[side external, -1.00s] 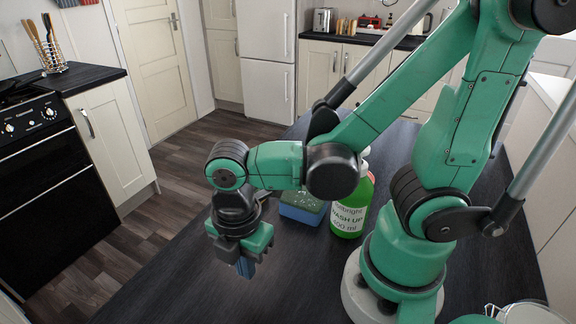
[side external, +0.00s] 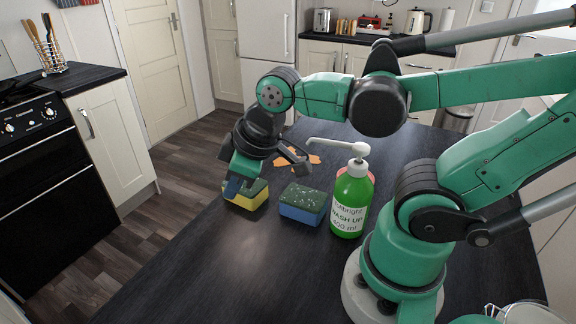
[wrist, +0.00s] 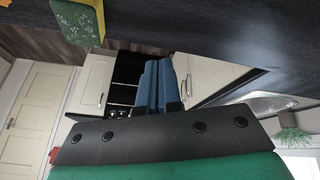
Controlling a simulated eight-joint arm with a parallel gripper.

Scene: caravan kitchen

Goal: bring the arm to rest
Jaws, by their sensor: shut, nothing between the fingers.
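My gripper (side external: 232,188) is shut and empty, with its blue fingers together. It is tilted, and in the side view it overlaps a yellow sponge with a green top (side external: 257,196); I cannot tell whether they touch. In the wrist view the shut fingers (wrist: 157,75) point toward the cooker and cupboards with nothing between them. A sponge (wrist: 78,24) shows at the upper left there, apart from the fingers.
On the dark worktop (side external: 235,255) stand a blue sponge with a green top (side external: 302,204) and a green wash-up bottle with a white pump (side external: 350,205). An orange flat piece (side external: 298,159) lies behind. The front of the worktop is clear.

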